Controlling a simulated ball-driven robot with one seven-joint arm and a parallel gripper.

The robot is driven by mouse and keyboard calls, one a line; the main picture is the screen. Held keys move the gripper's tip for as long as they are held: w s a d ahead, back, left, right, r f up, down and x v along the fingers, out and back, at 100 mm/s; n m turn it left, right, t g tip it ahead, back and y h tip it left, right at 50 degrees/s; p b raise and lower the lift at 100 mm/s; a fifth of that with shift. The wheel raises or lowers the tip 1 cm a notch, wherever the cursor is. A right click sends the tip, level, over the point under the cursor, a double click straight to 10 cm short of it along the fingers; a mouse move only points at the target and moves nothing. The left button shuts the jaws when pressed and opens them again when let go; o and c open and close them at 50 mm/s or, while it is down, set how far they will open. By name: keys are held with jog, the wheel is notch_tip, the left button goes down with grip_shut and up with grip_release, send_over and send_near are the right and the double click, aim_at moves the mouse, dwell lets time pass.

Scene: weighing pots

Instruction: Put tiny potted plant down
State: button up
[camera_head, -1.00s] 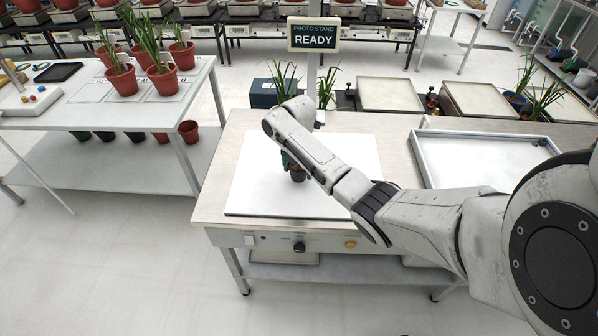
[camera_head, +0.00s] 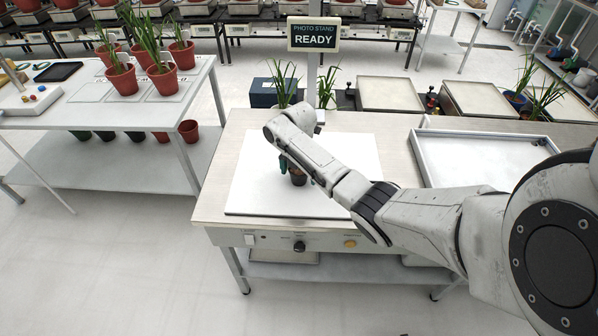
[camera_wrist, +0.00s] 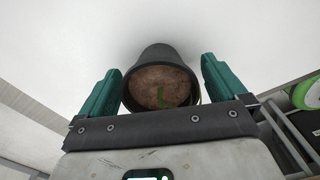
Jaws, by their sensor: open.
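The tiny potted plant (camera_wrist: 162,86) is a dark pot with brown soil and a small green shoot, seen from above in the wrist view. It stands on the white board (camera_head: 250,185) of the photo stand. In the head view the pot (camera_head: 298,179) is partly hidden behind my arm. My gripper (camera_wrist: 160,68) is open, with one green finger on each side of the pot. Gaps show between the fingers and the pot wall.
A sign reading "PHOTO STAND READY" (camera_head: 314,35) stands behind the board on a post. A grey-rimmed tray (camera_head: 480,158) lies to the right. A side table (camera_head: 60,115) with potted plants is at the left. Much of the board around the pot is clear.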

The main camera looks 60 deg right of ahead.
jog(key=shift+r, duration=0.15)
notch_tip(320, 180, up, 12)
jog(key=shift+b, duration=0.35)
jog(key=a+f+m+t+y, duration=0.1)
jog(key=a+f+m, duration=0.25)
jog(key=a, duration=0.85)
jog(key=a+f+m, duration=0.3)
jog(key=a+f, duration=0.2)
jog(key=a, duration=0.6)
jog(key=s+a+f+m, duration=0.3)
jog(key=s+a+m, duration=0.3)
jog(key=s+a, duration=0.3)
jog(key=s+r+m+h, duration=0.1)
jog(key=s+m, duration=0.5)
jog(key=s, duration=0.4)
jog(key=shift+s+r, duration=0.15)
jog(key=shift+r, duration=0.2)
